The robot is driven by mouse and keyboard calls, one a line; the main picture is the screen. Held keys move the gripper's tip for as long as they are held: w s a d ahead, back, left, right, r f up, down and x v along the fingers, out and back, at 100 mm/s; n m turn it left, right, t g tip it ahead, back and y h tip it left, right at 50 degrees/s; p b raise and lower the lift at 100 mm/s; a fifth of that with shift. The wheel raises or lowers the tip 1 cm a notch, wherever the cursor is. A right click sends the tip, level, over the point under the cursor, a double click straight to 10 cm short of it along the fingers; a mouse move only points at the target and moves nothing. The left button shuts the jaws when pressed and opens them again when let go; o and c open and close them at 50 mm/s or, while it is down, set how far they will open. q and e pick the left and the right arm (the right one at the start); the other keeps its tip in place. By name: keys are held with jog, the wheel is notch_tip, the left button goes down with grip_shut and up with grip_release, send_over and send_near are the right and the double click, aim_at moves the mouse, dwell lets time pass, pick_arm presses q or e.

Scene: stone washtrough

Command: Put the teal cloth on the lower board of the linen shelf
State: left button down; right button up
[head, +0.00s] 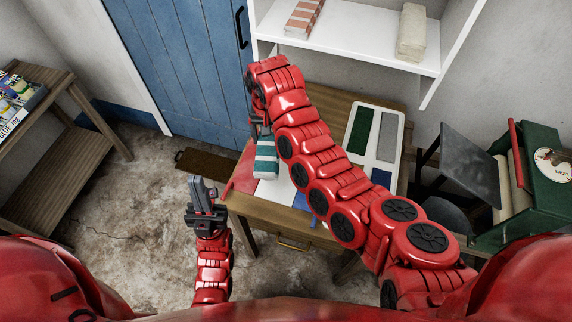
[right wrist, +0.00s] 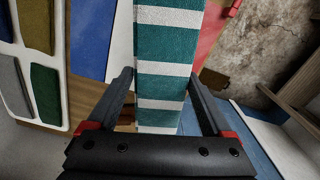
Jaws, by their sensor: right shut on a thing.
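The teal cloth (head: 266,160), folded and striped teal and white, hangs from my right gripper (head: 261,128) above the left part of the wooden table. In the right wrist view the cloth (right wrist: 163,65) lies between the two fingers of the right gripper (right wrist: 163,95), which is shut on it. A white shelf (head: 345,42), seemingly the linen shelf, is on the wall at the top of the head view. One board shows clearly. My left gripper (head: 207,200) is low, left of the table, with no thing seen in it; its finger gap is unclear.
An orange-striped folded cloth (head: 304,18) and a cream roll (head: 411,33) stand on the shelf board, with bare space between. The wooden table (head: 335,98) holds a white tray (head: 399,118) with coloured pads. A green box (head: 535,185) stands right; a wooden rack (head: 62,150) stands left.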

jog(key=s+d+f+m+p, duration=0.1)
jog(key=s+f, duration=0.1)
jog(key=s, duration=0.3)
jog(key=s+d+f+m+p, duration=0.1)
jog(key=s+f, duration=0.2)
jog(key=s, duration=0.2)
jog(key=s+d+f+p, duration=0.1)
jog(key=s+f, duration=0.2)
jog(key=s, duration=0.2)
jog(key=shift+s+m, duration=0.35)
jog(key=shift+m, duration=0.05)
